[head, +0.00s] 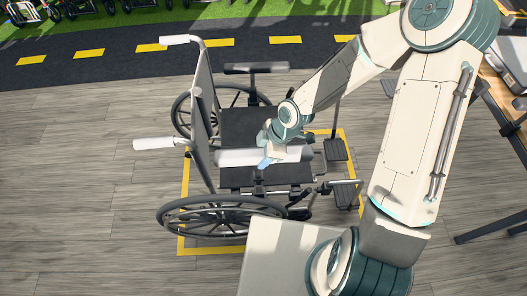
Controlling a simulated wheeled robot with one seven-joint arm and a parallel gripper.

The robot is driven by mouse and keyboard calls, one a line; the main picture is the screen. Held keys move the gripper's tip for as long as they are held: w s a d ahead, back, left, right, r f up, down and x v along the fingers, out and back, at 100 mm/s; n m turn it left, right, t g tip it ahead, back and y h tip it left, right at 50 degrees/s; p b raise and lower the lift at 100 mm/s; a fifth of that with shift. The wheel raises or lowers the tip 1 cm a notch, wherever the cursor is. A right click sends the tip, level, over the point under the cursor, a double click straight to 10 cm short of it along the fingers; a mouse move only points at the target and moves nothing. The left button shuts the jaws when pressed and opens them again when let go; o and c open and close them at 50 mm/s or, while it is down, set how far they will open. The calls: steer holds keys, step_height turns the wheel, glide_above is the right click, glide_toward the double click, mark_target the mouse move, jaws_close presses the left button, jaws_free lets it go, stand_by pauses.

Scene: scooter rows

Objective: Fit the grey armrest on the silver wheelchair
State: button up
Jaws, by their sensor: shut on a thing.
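The silver wheelchair (243,124) stands in the middle of the head view, with a dark seat, large wheels and white push handles on the left. A dark armrest pad (256,68) sits on its far side. My gripper (266,161) is shut on a light grey armrest (228,158), a long bar lying crosswise in the picture over the near half of the seat. The bar reaches from near the backrest toward the front of the seat. The fingers hide part of its middle. I cannot tell how high above the seat it is.
A yellow floor outline (181,212) surrounds the wheelchair. Footrests (336,150) stick out on its right. A table with a wooden top and black legs (490,227) stands at the right edge. Parked vehicles (72,8) stand at the top left. The wooden floor at left is clear.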

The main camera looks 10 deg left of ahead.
steer(key=shift+f+b, duration=1.3)
steer(key=shift+f, duration=0.55)
steer(key=shift+f+b, duration=0.8)
steer(key=shift+f, duration=0.25)
step_height(320, 180, down, 6)
steer(key=b, duration=0.5)
steer(key=shift+b, duration=0.3)
steer(key=shift+f, duration=0.1)
steer(key=o, duration=1.4)
